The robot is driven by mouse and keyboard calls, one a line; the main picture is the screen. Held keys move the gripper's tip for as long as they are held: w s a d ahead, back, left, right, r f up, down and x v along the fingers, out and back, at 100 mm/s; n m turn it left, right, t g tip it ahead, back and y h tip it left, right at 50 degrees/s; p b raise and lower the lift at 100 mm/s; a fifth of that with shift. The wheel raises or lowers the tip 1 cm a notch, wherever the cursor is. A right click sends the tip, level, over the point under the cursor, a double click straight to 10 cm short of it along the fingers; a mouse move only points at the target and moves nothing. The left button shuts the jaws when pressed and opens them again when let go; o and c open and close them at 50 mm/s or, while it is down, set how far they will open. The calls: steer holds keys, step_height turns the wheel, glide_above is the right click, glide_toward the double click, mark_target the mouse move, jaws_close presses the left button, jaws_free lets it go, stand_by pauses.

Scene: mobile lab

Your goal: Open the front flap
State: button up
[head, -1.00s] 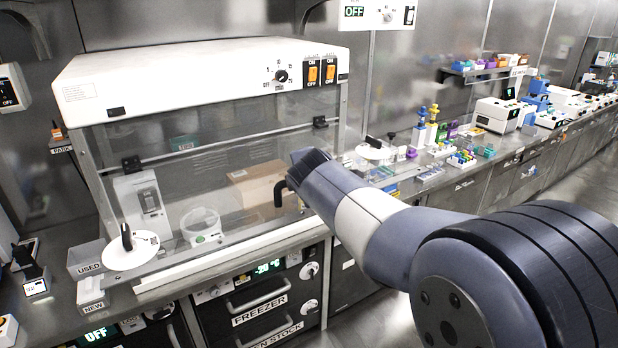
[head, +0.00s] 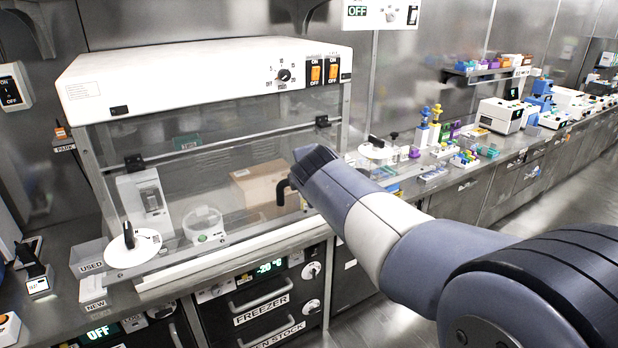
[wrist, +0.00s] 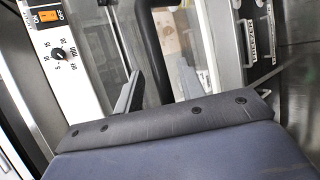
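The front flap (head: 245,165) is the clear pane on the front of the white-topped cabinet (head: 200,75). It hangs down, closed as far as I can see. Its black curved handle (head: 284,190) shows just left of my arm's end in the head view. In the wrist view the handle (wrist: 152,50) stands between the two grey fingers of my gripper (wrist: 158,88). The fingers are apart, so my gripper is open; I cannot tell whether either touches the handle. In the head view the gripper is hidden behind my arm.
Freezer drawers (head: 262,305) lie below. Racks and devices fill the counter on the right.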

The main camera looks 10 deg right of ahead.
steer(key=b+v, duration=0.1)
steer(key=v, duration=0.7)
steer(key=shift+s+r, duration=0.15)
steer(key=shift+s, duration=0.05)
steer(key=p+x, duration=0.1)
steer(key=x, duration=0.9)
steer(key=shift+w, duration=0.1)
steer(key=shift+w+d+f, duration=0.1)
steer(key=shift+w+f, duration=0.2)
